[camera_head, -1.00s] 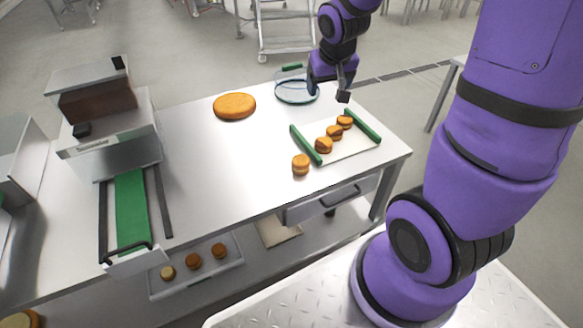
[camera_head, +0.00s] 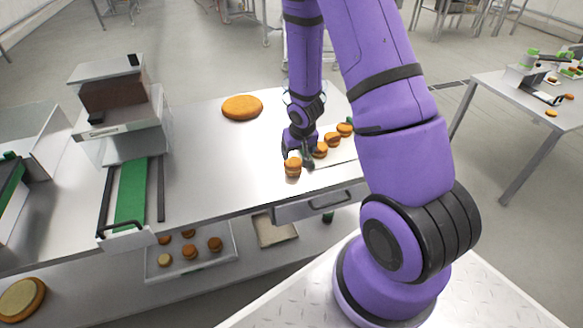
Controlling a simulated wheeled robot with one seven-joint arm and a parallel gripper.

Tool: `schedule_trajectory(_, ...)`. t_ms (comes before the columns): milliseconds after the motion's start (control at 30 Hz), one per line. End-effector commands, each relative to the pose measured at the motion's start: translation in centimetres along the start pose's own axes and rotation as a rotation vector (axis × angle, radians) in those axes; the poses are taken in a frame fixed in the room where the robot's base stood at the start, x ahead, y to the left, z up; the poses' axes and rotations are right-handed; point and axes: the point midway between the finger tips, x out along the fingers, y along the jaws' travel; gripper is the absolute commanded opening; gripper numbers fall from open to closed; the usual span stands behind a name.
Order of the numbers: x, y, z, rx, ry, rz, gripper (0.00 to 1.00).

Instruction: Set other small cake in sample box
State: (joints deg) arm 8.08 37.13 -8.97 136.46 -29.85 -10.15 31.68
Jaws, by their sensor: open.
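A small round layered cake (camera_head: 293,169) stands alone on the white table near its front edge. My gripper (camera_head: 298,158) is open, pointing down right at this cake, its dark fingers overlapping it in the picture; I cannot tell whether they touch it. Three more small cakes stand in a row just behind and to the right, the nearest (camera_head: 320,150) close to my fingers. They stand on a flat white tray (camera_head: 341,151), which may be the sample box.
A large round cake (camera_head: 242,107) lies at the back of the table. A machine with a green belt (camera_head: 131,194) stands at the left. Several small cakes lie in a lower tray (camera_head: 228,262). The table's middle is clear. Another table (camera_head: 508,108) stands at right.

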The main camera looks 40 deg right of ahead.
Motion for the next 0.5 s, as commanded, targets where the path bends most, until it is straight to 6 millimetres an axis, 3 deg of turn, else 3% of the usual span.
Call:
schedule_trajectory(200,2.8,0.0,0.0,-0.001,-0.002,0.001,0.78)
schedule_trajectory(500,4.3,-0.1,-0.1,-0.001,0.000,0.001,0.78)
